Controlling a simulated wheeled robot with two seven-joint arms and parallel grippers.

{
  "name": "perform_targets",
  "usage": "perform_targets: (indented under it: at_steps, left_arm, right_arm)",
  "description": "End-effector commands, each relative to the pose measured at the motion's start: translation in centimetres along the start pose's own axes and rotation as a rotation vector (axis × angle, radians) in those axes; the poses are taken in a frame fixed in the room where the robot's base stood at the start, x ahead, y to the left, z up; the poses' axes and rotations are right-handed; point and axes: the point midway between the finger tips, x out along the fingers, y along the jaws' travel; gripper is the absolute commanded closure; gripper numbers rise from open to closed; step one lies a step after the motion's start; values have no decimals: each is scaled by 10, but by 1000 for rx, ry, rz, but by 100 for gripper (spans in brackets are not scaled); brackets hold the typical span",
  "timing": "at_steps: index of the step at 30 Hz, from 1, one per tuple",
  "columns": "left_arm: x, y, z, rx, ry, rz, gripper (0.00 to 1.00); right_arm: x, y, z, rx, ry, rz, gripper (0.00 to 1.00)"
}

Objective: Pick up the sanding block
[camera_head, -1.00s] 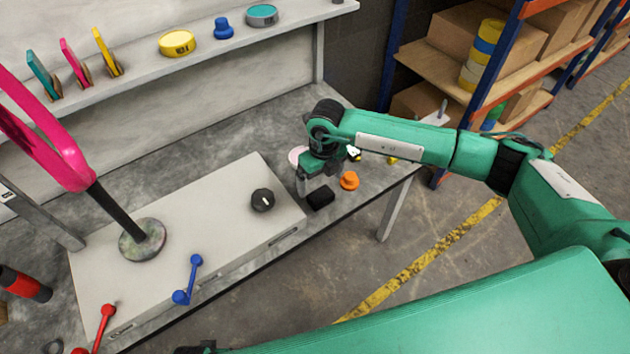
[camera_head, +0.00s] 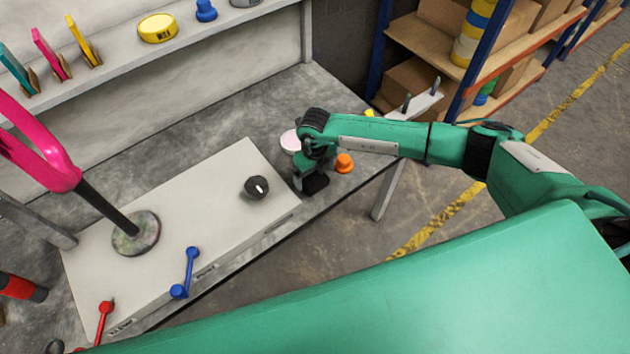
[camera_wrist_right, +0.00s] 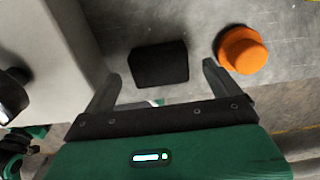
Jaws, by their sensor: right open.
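The sanding block (camera_head: 315,184) is a small black block on the grey bench top, just right of the pale raised box. It also shows in the right wrist view (camera_wrist_right: 159,64), lying flat just beyond and between my fingertips. My right gripper (camera_head: 305,182) is over the block, partly covering it in the head view. In the right wrist view my right gripper (camera_wrist_right: 160,80) is open, one finger to each side of the block's line, with nothing held. My left gripper is not in view.
An orange knob-shaped item (camera_head: 344,163) stands close right of the block. A pale pink disc (camera_head: 291,142) lies behind my gripper. The pale box (camera_head: 200,215) with a black dial (camera_head: 256,187) is close on the left. The bench's front edge is near.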

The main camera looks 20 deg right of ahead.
Motion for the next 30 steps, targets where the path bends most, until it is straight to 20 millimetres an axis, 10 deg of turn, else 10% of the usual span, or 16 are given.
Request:
perform_targets:
  at_steps: [14, 23, 30]
  left_arm:
    - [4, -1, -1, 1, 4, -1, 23]
    - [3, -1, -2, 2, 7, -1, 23]
    - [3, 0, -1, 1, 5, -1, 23]
  right_arm:
    - [33, 0, -1, 1, -1, 0, 6]
    - [32, 0, -1, 1, -1, 0, 57]
    - [32, 0, -1, 1, -1, 0, 57]
